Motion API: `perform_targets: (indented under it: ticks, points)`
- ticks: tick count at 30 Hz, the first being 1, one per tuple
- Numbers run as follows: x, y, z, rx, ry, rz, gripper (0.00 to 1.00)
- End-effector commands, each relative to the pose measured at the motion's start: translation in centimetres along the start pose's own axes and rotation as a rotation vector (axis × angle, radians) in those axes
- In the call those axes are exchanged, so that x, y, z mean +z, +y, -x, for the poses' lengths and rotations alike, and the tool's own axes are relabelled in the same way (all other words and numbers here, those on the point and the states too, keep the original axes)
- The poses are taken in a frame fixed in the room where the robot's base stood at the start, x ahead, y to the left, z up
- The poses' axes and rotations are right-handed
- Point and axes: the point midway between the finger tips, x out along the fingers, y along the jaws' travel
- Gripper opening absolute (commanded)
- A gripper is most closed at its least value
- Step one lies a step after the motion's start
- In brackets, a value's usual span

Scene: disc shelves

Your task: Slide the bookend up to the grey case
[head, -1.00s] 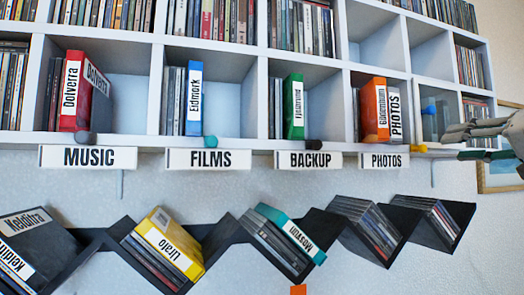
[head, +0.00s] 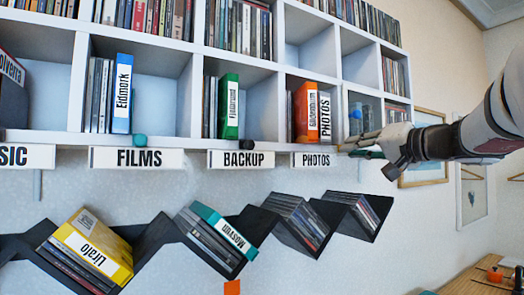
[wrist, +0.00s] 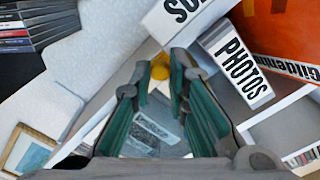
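The grey case (head: 325,114), with a white PHOTOS spine label, stands beside the orange case (head: 305,112) in the compartment above the PHOTOS plate. In the wrist view the grey case (wrist: 238,68) is right of my fingers. A yellow knob (wrist: 160,71) shows just beyond my fingertips and near the shelf's front edge; I cannot tell whether it touches them. A clear panel with a blue patch (head: 356,113) is in the compartment to the right; I cannot tell which part is the bookend. My gripper (wrist: 161,82) is open, its green-padded fingers apart, at the shelf's right front edge (head: 368,146).
Label plates, such as the PHOTOS plate (head: 313,160), hang along the shelf front. A teal knob (head: 139,141) is above the FILMS plate. The black zigzag rack (head: 262,222) with disc cases is below. Picture frames (head: 428,150) hang at right.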

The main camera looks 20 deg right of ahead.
Motion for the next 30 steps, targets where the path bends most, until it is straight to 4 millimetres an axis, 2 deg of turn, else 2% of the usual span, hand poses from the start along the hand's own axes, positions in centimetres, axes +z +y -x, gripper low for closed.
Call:
perform_targets:
  ticks: [7,18,28,29,30]
  points:
    - [0.2,-0.2,-0.1,-0.001,-0.001,0.001,0.00]
    - [3.4,-3.3,-0.2,-0.003,-0.001,0.003,0.00]
    - [3.5,-3.5,0.0,-0.002,-0.001,0.000,0.00]
    - [3.5,-3.5,0.0,-0.002,-0.001,0.001,0.20]
    - [3.5,-3.5,0.0,-0.002,-0.001,0.000,0.29]
